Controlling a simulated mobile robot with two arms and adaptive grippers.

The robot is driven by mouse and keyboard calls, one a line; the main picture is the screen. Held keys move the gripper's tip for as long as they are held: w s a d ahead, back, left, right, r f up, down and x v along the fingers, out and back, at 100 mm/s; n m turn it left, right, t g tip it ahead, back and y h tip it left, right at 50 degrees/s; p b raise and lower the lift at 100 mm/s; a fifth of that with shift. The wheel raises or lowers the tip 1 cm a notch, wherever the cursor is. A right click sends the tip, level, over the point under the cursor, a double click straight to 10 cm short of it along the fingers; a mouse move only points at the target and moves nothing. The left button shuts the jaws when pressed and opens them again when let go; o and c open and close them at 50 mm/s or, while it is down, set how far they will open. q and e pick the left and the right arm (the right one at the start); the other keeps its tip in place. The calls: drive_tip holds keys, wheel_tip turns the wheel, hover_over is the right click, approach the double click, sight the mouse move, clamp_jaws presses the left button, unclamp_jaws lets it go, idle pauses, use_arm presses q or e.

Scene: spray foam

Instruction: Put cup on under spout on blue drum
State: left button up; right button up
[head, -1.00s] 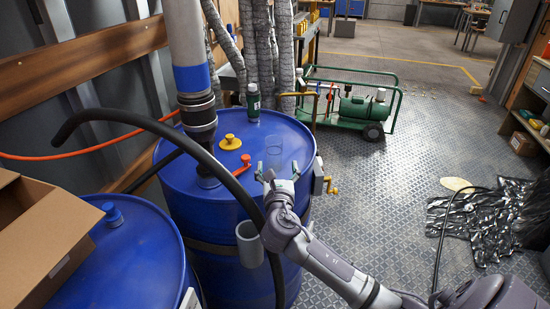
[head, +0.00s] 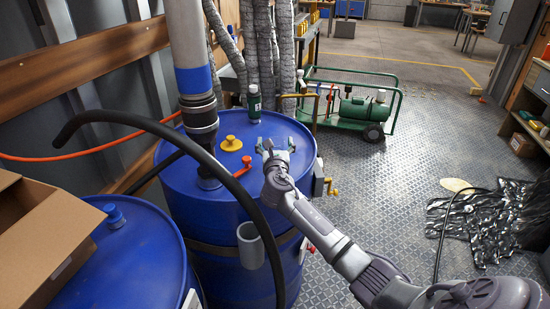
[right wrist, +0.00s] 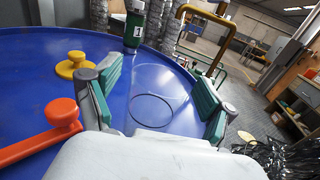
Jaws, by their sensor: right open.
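A clear cup (right wrist: 158,95) stands on the blue drum's top (right wrist: 40,55), seen in the right wrist view between my right gripper's (right wrist: 155,95) green-padded fingers. The fingers are open on either side of it; I cannot tell if either touches it. In the head view my right gripper (head: 276,149) is over the right part of the blue drum (head: 185,185), and the cup is hard to make out there. A bent yellow spout pipe (right wrist: 208,14) rises at the drum's far right edge. My left gripper is not in view.
On the drum are a red handle (head: 242,167), a yellow cap (head: 231,143) and a green bottle (head: 254,105). A black hose (head: 165,130) arches in front. A grey holder (head: 249,246) hangs on the drum's side. A green compressor (head: 358,106) stands behind on the floor.

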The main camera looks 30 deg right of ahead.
drive_tip(key=shift+c, duration=0.4)
drive_tip(key=c, duration=1.2)
